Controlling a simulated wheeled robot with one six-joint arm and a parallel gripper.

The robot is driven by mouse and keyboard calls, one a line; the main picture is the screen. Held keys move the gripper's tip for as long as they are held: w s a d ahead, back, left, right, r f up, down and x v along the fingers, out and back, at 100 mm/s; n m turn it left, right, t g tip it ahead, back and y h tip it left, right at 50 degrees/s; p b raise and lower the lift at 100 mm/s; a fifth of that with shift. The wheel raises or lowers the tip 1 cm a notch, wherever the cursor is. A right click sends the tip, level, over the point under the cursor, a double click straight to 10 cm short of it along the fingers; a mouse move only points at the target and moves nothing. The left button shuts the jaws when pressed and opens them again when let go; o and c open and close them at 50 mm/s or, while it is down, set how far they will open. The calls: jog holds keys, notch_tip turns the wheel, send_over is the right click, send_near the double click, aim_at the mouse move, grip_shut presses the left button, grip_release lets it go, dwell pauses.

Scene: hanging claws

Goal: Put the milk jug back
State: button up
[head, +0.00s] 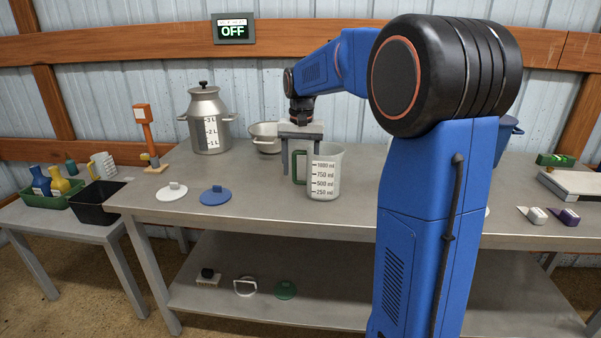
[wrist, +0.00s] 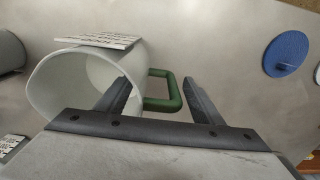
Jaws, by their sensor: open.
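The milk jug (head: 326,172), whitish and open-topped with a measuring scale up to 1000 ml, stands upright on the steel table. In the wrist view the jug (wrist: 70,88) is at the left, with its green handle (wrist: 160,104) pointing right. My gripper (head: 300,163) points down over the handle side of the jug in the head view. In the wrist view my gripper (wrist: 158,92) is open, one finger overlapping the jug's wall and the other just right of the handle. I cannot tell whether either finger touches the jug.
A metal milk can (head: 207,128) and a bowl (head: 265,138) stand behind. A white lid (head: 171,192) and a blue lid (head: 215,196) lie left of the jug. A side table at left holds a black bin (head: 95,207) and a green crate (head: 68,198). The wall display (head: 233,29) reads OFF.

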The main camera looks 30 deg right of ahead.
notch_tip(320, 180, up, 10)
jog(key=shift+r, duration=0.15)
jog(key=shift+s, duration=0.1)
dwell(0.6)
jog(key=shift+s+a, duration=0.15)
jog(key=shift+s, duration=0.05)
jog(key=s+a+f+n+t, duration=0.1)
jog(key=s+a+f+n, duration=0.15)
jog(key=s, duration=0.55)
jog(key=s+a+f+n+t, duration=0.1)
jog(key=s+a+f, duration=0.2)
jog(key=s, duration=0.5)
jog(key=s+a+f+n+t, duration=0.1)
jog(key=s+a+f+n, duration=0.15)
jog(key=s, duration=0.65)
jog(key=s+a+f+t, duration=0.1)
jog(key=s+f, duration=0.7)
jog(key=f, duration=0.1)
jog(key=shift+s+a+n+t, duration=0.25)
jog(key=shift+s+n+t, duration=0.05)
jog(key=shift+n, duration=0.1)
